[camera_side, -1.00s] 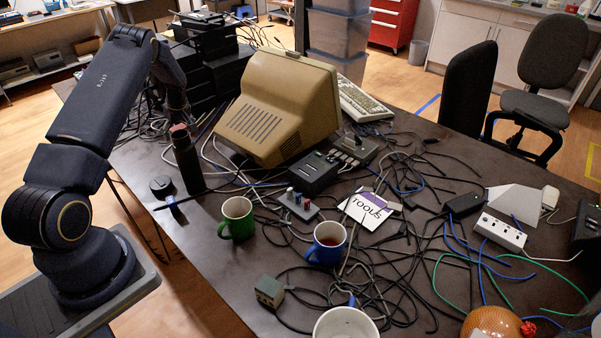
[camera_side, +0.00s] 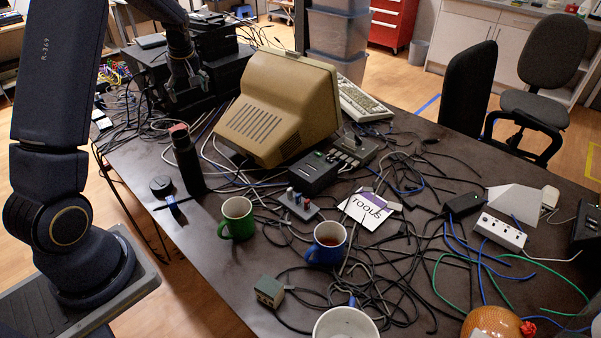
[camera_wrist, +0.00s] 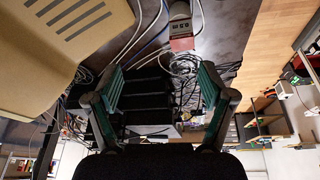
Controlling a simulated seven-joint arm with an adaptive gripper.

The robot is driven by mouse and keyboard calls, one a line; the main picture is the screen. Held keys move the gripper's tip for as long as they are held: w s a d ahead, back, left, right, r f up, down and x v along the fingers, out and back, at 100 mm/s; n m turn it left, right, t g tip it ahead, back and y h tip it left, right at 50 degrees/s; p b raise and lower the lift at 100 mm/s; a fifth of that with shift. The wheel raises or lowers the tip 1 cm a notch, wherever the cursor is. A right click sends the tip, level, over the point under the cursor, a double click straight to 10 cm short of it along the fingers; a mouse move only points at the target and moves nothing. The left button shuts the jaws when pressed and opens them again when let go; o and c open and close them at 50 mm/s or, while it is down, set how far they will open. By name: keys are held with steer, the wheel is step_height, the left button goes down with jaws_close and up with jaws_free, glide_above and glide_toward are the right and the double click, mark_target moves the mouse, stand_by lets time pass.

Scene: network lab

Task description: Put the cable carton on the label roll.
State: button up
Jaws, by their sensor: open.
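A small grey-green box (camera_side: 269,291), which may be the cable carton, stands at the table's front among cables. A low, round, dark disc (camera_side: 161,186) lies near the left table edge; it may be the label roll, but I cannot tell for sure. My gripper (camera_side: 186,82) is at the back left, by the black stacked devices, far from the grey-green box. In the wrist view my gripper (camera_wrist: 160,92) has its fingers wide apart with nothing held between them. Neither the box nor the disc can be made out there.
A dark bottle (camera_side: 187,160) stands near the disc. The beige monitor (camera_side: 275,105) is right of my gripper. A green mug (camera_side: 237,218), a blue mug (camera_side: 327,243) and a white vessel (camera_side: 345,323) stand near the box. Loose cables cover much of the table; the front left is clearer.

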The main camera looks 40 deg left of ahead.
steer(key=s+d+r+m+t+h, duration=0.1)
steer(key=d+r+m, duration=0.1)
steer(key=d+r, duration=0.3)
steer(key=s+d+r+m+t, duration=0.1)
steer(key=d+r+m, duration=0.15)
steer(key=d, duration=0.55)
steer(key=s+d+r+m+t+h, duration=0.2)
steer(key=s+d+m, duration=0.9)
steer(key=s+d, duration=0.6)
steer(key=d+r, duration=0.1)
steer(key=d, duration=0.2)
steer(key=shift+s+d+r+h, duration=0.2)
steer(key=shift+d+r+h, duration=0.1)
steer(key=shift+r+h, duration=0.1)
